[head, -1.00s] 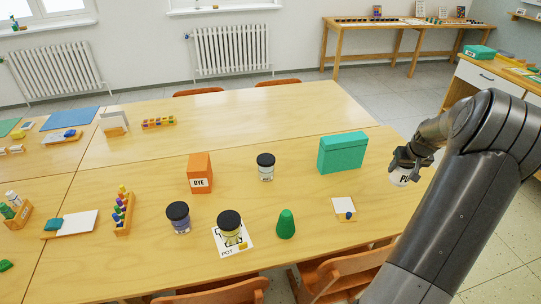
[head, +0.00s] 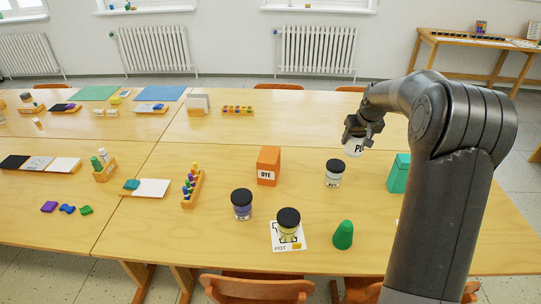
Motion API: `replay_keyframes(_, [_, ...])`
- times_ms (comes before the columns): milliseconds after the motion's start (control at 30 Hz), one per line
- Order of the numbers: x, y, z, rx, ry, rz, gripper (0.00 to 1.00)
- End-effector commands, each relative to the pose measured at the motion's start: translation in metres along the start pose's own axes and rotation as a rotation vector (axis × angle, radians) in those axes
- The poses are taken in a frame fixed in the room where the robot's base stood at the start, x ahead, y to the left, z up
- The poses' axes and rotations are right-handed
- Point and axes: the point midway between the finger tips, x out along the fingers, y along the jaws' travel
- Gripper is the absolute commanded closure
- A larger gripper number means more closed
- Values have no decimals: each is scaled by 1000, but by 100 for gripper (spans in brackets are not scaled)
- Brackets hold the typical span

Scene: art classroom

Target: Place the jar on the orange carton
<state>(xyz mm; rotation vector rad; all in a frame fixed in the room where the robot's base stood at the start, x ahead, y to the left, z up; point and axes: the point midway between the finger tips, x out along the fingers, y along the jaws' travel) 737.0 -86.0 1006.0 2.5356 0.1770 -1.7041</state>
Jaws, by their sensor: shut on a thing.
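My gripper (head: 361,132) is shut on a white jar (head: 354,147) whose label reads "PU" in part. It holds the jar above the table; its top is hidden by the fingers. The orange carton (head: 268,167), labelled "DYE", stands upright on the table, left of and nearer than the held jar. Its top is bare. Other black-lidded jars stand nearby: a pale one (head: 334,174) right of the carton, a purple one (head: 242,205) in front of it, and a yellowish one (head: 288,226) on a white card marked "POT".
A peg rack (head: 193,187) stands left of the carton. The table (head: 235,140) behind the carton is clear.

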Motion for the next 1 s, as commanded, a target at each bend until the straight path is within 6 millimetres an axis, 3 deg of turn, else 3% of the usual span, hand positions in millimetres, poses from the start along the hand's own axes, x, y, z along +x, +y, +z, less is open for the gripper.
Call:
replay_keyframes(33, [-2, -24, -10, -29, 4, -10, 72])
replay_keyframes(100, [-5, -54, -19, -60, 5, -23, 72])
replay_keyframes(300, [-12, -119, -35, -127, 7, -52, 72])
replay_keyframes(567, [-13, -157, -41, -160, 7, -68, 72])
replay_keyframes(1000, [52, -239, -57, -163, 6, -69, 72])
